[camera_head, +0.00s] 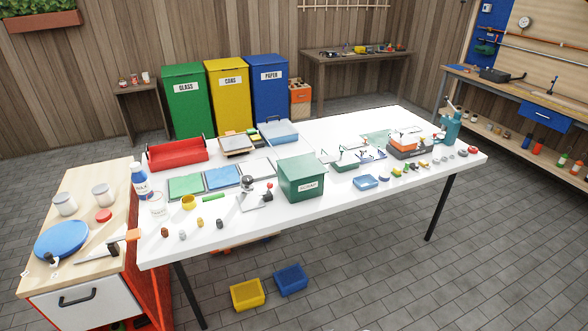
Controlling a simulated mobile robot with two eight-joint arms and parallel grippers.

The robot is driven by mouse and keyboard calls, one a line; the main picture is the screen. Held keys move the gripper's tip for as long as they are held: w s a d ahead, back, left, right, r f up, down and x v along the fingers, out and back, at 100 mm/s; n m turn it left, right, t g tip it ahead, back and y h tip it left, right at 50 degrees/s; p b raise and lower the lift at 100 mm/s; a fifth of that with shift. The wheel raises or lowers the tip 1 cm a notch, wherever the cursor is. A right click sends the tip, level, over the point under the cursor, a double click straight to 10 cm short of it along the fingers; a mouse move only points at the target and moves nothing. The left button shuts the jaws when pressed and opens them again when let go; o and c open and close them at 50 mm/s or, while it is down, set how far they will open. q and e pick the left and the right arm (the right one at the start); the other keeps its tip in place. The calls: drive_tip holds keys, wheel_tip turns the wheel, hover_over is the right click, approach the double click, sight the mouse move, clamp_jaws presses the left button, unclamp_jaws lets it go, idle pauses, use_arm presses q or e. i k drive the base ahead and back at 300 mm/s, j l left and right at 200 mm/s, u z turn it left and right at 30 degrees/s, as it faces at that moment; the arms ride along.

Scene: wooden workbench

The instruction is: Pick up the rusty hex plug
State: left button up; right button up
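A small brown, rust-coloured piece (165,232) stands at the front left of the white table (330,215). It looks like the rusty hex plug, but it is too small to make out a hex shape. To its right in a loose row are a small grey piece (182,235), a pale tan piece (200,223) and a dark piece (220,224). Neither of my grippers shows in the head view.
A green box (301,180), a red tray (178,155), a white-and-blue bottle (139,178) and a clear jar (158,205) stand on the table. A wood-topped cabinet (84,205) adjoins its left end. Yellow (247,294) and blue (290,280) bins lie on the floor in front.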

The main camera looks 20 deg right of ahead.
sight(164, 232)
drive_tip(key=i+l, duration=0.15)
drive_tip(key=i, duration=0.3)
drive_tip(key=i+l, duration=0.1)
drive_tip(key=i, duration=0.35)
drive_tip(key=i+l+u, duration=0.1)
drive_tip(key=i, duration=0.4)
drive_tip(key=i+l, duration=0.2)
drive_tip(key=i, duration=0.25)
